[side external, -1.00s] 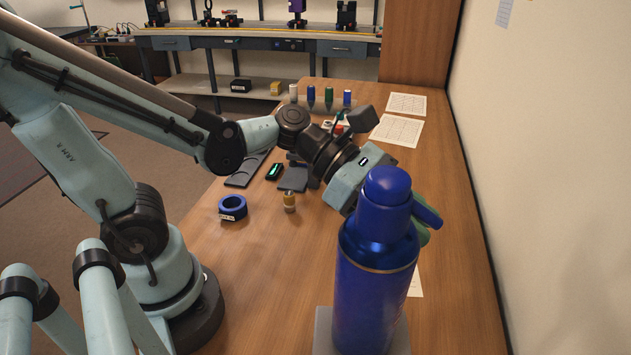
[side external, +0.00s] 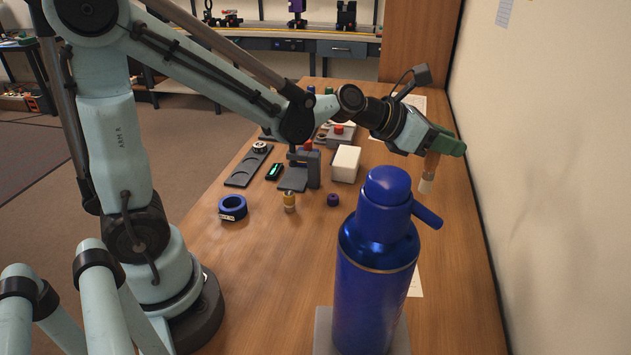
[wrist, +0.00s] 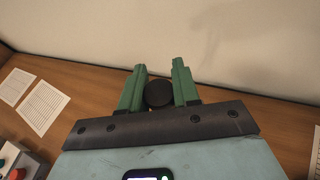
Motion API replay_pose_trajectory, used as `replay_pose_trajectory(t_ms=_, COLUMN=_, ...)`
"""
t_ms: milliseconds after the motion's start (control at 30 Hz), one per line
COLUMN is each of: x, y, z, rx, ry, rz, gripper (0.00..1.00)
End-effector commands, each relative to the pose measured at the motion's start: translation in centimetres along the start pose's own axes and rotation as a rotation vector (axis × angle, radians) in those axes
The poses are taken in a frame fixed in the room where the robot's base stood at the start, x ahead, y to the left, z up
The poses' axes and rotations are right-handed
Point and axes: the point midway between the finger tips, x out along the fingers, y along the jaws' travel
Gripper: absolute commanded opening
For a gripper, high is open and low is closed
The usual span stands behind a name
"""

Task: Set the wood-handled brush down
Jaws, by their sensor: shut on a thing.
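The wood-handled brush (side external: 431,164) hangs upright below my gripper (side external: 449,146), with its brown handle up and a pale lower end down. It is above the right part of the table near the wall, and I cannot tell whether its tip touches the table. My gripper is shut on the handle. In the wrist view, the green fingers (wrist: 158,88) stand on either side of the dark round end of the brush (wrist: 158,95). The rest of the brush is hidden there.
A large blue bottle (side external: 375,265) stands at the front on a grey base. Paper sheets (wrist: 44,108) lie near the wall.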

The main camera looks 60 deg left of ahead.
Motion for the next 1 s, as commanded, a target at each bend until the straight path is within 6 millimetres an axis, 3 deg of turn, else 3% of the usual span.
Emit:
replay_pose_trajectory(t_ms=600, x=3.0, y=10.2, z=-5.0, rx=-0.005, ry=0.0, rz=0.013, gripper=0.02)
replay_pose_trajectory(t_ms=800, x=3.5, y=11.7, z=-5.9, rx=-0.004, ry=0.0, rz=0.01, gripper=0.02)
replay_pose_trajectory(t_ms=1000, x=4.2, y=11.8, z=-7.4, rx=-0.003, ry=0.001, rz=0.009, gripper=0.02)
